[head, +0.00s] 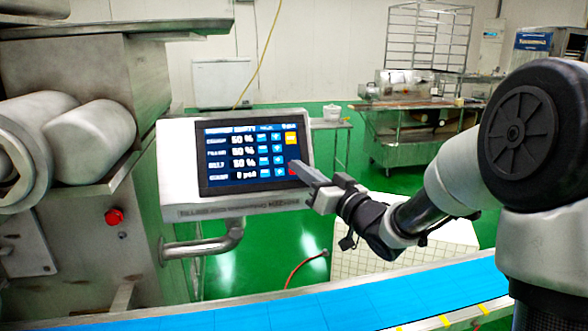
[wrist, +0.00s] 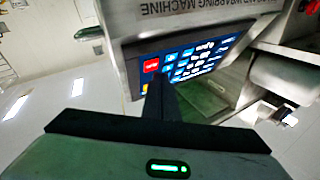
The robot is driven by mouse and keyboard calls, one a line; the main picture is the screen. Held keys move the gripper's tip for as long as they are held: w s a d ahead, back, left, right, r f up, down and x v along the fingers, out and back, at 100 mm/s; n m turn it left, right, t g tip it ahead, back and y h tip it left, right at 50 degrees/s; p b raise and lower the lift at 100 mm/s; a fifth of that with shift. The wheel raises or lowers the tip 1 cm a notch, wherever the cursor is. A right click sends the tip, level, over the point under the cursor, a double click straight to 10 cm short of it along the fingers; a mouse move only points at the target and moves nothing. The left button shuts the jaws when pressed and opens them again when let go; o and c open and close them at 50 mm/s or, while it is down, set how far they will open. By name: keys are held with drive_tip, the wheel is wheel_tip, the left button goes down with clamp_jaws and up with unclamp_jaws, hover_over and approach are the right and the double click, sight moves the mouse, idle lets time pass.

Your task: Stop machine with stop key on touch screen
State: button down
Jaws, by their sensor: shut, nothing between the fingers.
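The touch screen (head: 235,185) is lit on a grey panel, with rows of figures, blue keys and a yellow key at its right. It also shows in the wrist view, tilted (wrist: 212,60). The red stop key (wrist: 151,65) sits near the screen's edge there, just beyond my fingertips. In the head view the red key (head: 292,171) is mostly hidden behind my fingers. My gripper (head: 296,167) is shut and empty, its tips at the lower right of the screen. In the wrist view its dark fingers (wrist: 160,84) point at the screen. I cannot tell whether they touch it.
A round red button (head: 114,216) is on the machine body (head: 90,245) at the left. A blue conveyor belt (head: 290,312) runs along the front below the panel. A metal pipe (head: 205,245) supports the panel. A steel table (head: 410,150) stands farther back.

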drive_tip(key=shift+w+a+f, duration=0.1)
drive_tip(key=shift+w+f, duration=0.1)
drive_tip(key=shift+w, duration=0.1)
drive_tip(key=shift+w+f+b, duration=0.2)
drive_tip(key=shift+w+b, duration=0.05)
drive_tip(key=shift+b, duration=0.05)
idle(0.5)
idle(0.3)
drive_tip(key=shift+s+r, duration=0.4)
drive_tip(key=shift+s, duration=0.2)
drive_tip(key=shift+r+p, duration=0.1)
drive_tip(key=shift+p, duration=0.2)
drive_tip(key=s, duration=0.1)
drive_tip(key=s+d+r+p, duration=0.1)
drive_tip(key=s+r, duration=0.1)
drive_tip(key=s, duration=0.1)
drive_tip(key=shift+d+r+p, duration=0.2)
drive_tip(key=shift+d+p, duration=0.05)
drive_tip(key=shift+p, duration=0.15)
